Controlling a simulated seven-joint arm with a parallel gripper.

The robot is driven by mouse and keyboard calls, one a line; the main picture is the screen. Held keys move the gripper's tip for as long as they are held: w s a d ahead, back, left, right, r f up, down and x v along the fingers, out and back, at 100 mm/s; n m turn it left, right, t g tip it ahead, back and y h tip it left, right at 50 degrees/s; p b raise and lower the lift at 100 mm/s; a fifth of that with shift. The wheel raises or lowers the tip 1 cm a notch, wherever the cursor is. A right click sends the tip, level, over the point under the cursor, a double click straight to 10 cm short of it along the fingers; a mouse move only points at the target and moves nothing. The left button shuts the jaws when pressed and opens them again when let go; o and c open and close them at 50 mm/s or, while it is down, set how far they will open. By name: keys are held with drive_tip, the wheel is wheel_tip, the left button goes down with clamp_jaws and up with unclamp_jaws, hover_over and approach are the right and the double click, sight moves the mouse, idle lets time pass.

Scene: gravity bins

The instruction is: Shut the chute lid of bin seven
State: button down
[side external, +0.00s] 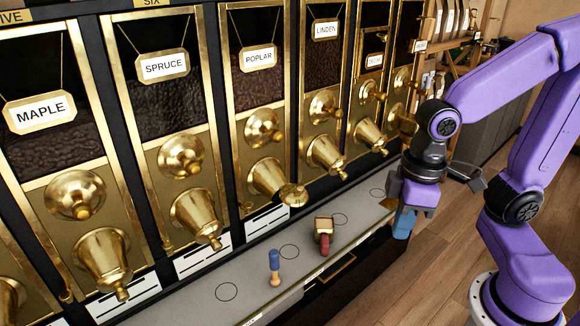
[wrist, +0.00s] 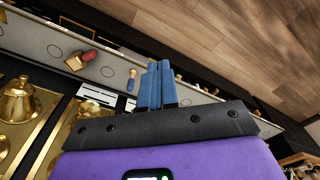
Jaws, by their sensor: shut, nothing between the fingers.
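The plate SIX stands over the SPRUCE column, so the POPLAR column (side external: 258,92), one to its right, appears to be bin seven; its own number is out of view. Its brass chute (side external: 264,177) sticks out low on the front. The round brass lid (side external: 293,195) hangs open at the chute mouth. My gripper (side external: 402,226) is shut and empty, its blue fingers pointing down near the right end of the shelf, well right of the lid. In the wrist view its fingers (wrist: 156,85) are together. That view shows brass chutes, but I cannot tell which bins they belong to.
The grey shelf (side external: 236,270) runs below the chutes. Chutes of SPRUCE (side external: 195,215) and LINDEN (side external: 326,153) flank the POPLAR one. Wooden floor lies open in front.

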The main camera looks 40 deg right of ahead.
drive_tip(key=w+a+r+m, duration=0.1)
drive_tip(key=w+a+m, duration=0.1)
drive_tip(key=w+m, duration=0.7)
drive_tip(key=m+t, duration=0.3)
drive_tip(key=m, duration=1.4)
hover_over(300, 186)
drive_tip(key=s, duration=0.5)
drive_tip(key=shift+h, duration=0.3)
drive_tip(key=x, duration=1.3)
drive_tip(key=shift+w+f, duration=0.15)
drive_tip(key=shift+w, duration=0.05)
